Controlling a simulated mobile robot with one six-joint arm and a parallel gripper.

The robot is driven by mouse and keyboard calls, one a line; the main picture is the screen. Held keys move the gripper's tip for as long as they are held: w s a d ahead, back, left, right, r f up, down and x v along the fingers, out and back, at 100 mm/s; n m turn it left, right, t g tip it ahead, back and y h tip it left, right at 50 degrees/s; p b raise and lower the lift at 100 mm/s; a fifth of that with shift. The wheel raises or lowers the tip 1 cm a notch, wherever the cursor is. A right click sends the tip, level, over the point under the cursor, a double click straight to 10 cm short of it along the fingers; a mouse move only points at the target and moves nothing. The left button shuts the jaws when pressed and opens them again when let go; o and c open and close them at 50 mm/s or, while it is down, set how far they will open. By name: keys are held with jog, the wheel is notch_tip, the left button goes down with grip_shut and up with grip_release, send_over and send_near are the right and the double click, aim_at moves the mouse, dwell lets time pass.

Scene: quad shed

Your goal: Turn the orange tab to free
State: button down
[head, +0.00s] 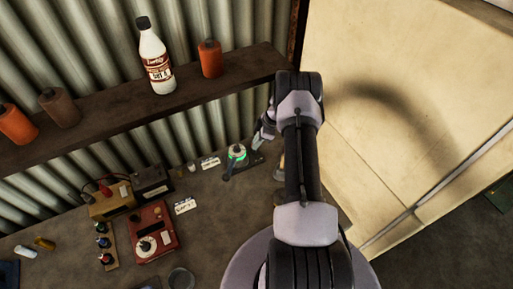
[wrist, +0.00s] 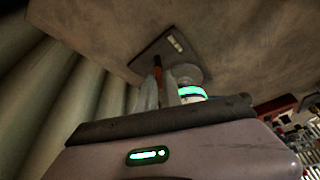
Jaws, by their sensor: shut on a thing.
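The orange tab (wrist: 157,62) shows in the wrist view as a narrow upright piece between the tips of my gripper (wrist: 159,82). My gripper is shut on it; the fingers hide its lower part. Close beside it, on the right, is a pale round device (wrist: 191,88) with a lit green ring. Both are at a dark base plate (wrist: 146,63) with a small pale label. In the head view the green-ringed device (head: 237,152) sits on the bench, and my gripper (head: 257,144) reaches it from the right. The tab's exact setting cannot be read.
A shelf (head: 120,108) above the bench holds a white bottle (head: 155,60) and several orange and brown canisters. A red box (head: 152,232) and a tan battery-like box (head: 111,200) stand on the bench to the left. A large cream panel (head: 400,90) fills the right.

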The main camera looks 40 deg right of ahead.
jog(key=shift+w+n+g+y+b, duration=0.15)
jog(key=shift+n+g+y+b, duration=0.3)
jog(key=shift+n+b, duration=1.5)
jog(key=c, duration=1.5)
grip_release()
jog(key=shift+a, duration=0.1)
